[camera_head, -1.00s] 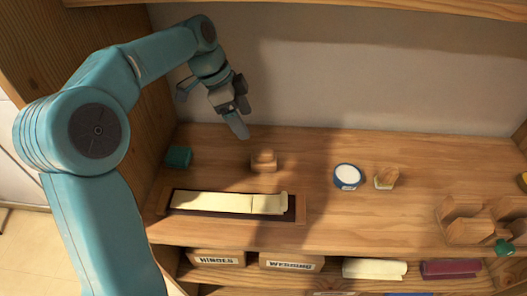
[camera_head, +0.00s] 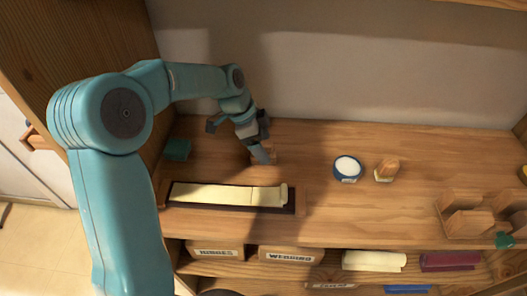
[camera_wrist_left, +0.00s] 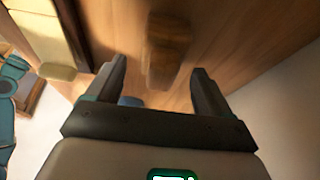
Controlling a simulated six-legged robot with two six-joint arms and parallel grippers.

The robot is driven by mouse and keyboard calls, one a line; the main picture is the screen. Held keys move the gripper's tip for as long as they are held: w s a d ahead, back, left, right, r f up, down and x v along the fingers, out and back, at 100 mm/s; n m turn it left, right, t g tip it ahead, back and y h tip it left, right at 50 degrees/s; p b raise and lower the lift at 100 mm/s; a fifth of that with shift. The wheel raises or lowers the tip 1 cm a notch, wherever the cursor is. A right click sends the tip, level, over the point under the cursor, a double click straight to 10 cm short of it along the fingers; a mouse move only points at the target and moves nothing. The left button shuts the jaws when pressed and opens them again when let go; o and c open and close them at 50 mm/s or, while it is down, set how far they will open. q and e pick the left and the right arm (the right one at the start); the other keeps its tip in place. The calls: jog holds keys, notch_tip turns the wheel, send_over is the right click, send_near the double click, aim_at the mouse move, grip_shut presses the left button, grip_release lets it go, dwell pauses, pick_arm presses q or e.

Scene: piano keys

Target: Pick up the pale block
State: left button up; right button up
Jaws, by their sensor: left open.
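A small wooden block (camera_head: 275,155) with a rounded top stands on the shelf behind the key tray, partly hidden by my left gripper (camera_head: 264,157). My left gripper is open, pointing down at the block in the head view. In the left wrist view the block (camera_wrist_left: 167,45) lies in shadow beyond the gap between the open fingers (camera_wrist_left: 162,80). Nothing is held between them. Whether the fingers touch the block, I cannot tell. My right gripper is not in view.
Pale key strips (camera_head: 225,194) lie in a dark tray just in front. A teal block (camera_head: 178,149) is at left. A blue-rimmed tin (camera_head: 347,168) and a pale-based wooden piece (camera_head: 386,170) are at right. Wooden holders (camera_head: 466,221) stand far right. The back wall is close behind.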

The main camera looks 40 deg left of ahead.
aim_at(267, 151)
pick_arm(q)
jog(key=x, duration=0.3)
jog(key=shift+f, duration=0.2)
jog(key=shift+r, duration=0.1)
jog(key=shift+c, duration=1.2)
jog(key=c, duration=1)
notch_tip(267, 151, up, 10)
jog(key=shift+r, duration=0.1)
